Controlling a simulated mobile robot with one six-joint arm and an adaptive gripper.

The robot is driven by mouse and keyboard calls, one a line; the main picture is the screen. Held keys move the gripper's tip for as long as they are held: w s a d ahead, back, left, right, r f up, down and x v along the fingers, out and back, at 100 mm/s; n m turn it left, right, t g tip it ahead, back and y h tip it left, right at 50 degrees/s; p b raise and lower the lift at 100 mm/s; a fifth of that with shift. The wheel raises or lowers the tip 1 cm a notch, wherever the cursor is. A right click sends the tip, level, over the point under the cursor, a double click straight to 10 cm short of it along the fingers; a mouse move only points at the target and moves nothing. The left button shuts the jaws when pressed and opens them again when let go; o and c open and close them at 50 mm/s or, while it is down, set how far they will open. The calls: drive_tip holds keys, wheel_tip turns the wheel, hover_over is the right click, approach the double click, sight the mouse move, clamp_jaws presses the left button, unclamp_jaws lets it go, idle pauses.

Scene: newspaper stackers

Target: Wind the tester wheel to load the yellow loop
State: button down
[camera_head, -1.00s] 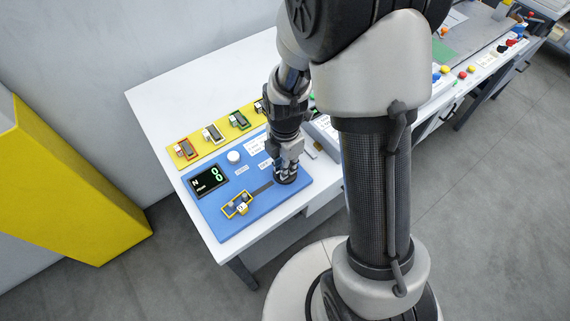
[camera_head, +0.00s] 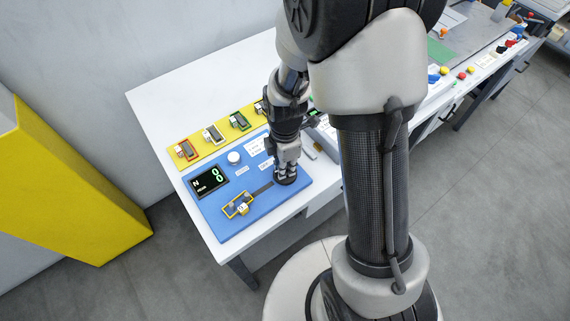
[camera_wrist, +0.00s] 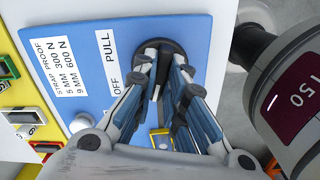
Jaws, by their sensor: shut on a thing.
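The tester is a blue panel (camera_head: 230,222) on the white bench, with a black display (camera_head: 209,182) showing a green figure, too small to read surely. The yellow loop (camera_head: 238,213) lies flat at the panel's front left, around small posts at the end of a dark slot (camera_head: 262,188). The tester wheel is a dark round disc, seen in the wrist view (camera_wrist: 181,48). My gripper (camera_head: 286,178) points down over the wheel at the panel's right end. In the wrist view, my gripper (camera_wrist: 158,80) is shut on the wheel; its fingers hide the grasped part.
A yellow strip (camera_head: 200,146) behind the panel holds several coloured loops. A white round knob (camera_head: 234,158) stands on the panel, near printed labels. The bench's back left (camera_head: 160,105) is bare.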

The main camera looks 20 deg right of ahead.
drive_tip(key=m, duration=0.4)
drive_tip(key=shift+m+p, duration=0.3)
drive_tip(key=shift+p, duration=0.05)
drive_tip(key=m, duration=0.5)
drive_tip(key=shift+p, duration=0.35)
drive_tip(key=m, duration=0.5)
drive_tip(key=m+p, duration=0.1)
drive_tip(key=m, duration=0.3)
drive_tip(key=shift+m, duration=0.3)
drive_tip(key=m, duration=0.9)
drive_tip(key=shift+p, duration=0.3)
drive_tip(key=m, duration=0.4)
drive_tip(key=shift+m, duration=2.1)
